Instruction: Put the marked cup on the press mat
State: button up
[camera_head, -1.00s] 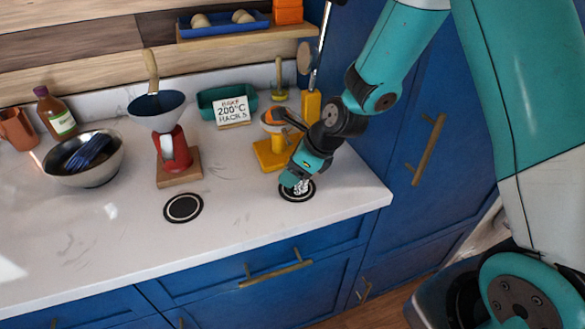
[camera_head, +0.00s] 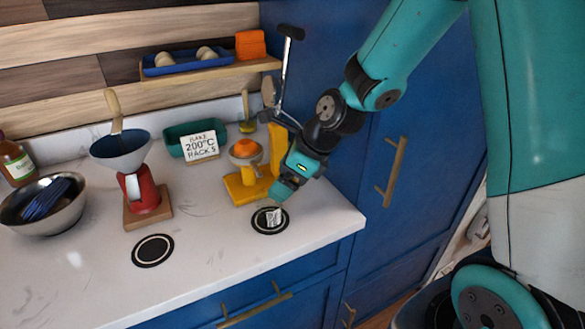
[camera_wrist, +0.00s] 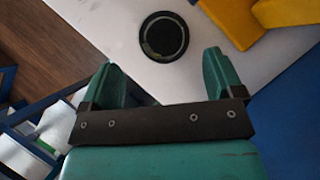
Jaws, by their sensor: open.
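A small white cup with dark marks (camera_head: 273,216) stands on the round black mat (camera_head: 257,224) beside the yellow citrus press (camera_head: 248,188). It looks upright. My gripper (camera_head: 279,193) is just above and behind the cup and appears clear of it. In the wrist view, my gripper (camera_wrist: 166,88) has its two green fingers spread with nothing between them. A dark round disc (camera_wrist: 164,36) lies ahead of the fingers near yellow press parts (camera_wrist: 230,20); I cannot make out the cup clearly there.
A second black mat (camera_head: 153,250) lies empty to the left, in front of a red grinder (camera_head: 142,192). A metal bowl (camera_head: 45,212) stands at far left. A recipe sign (camera_head: 200,146) stands behind. A tall blue cabinet (camera_head: 345,130) bounds the right side.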

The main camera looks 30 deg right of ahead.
jog(key=s+a+r+n+g, duration=0.1)
jog(key=s+a+r+n, duration=0.1)
jog(key=s+n, duration=0.5)
jog(key=s+a+r+n+g, duration=0.1)
jog(key=s+a+r+n, duration=0.2)
jog(key=n, duration=1.2)
jog(key=s+a+r+n+g+h, duration=0.1)
jog(key=s+a+r+n+g, duration=0.1)
jog(key=s+r+n, duration=0.4)
jog(key=shift+s+a+n, duration=0.15)
jog(key=shift+s+n, duration=2.35)
jog(key=shift+s, duration=0.35)
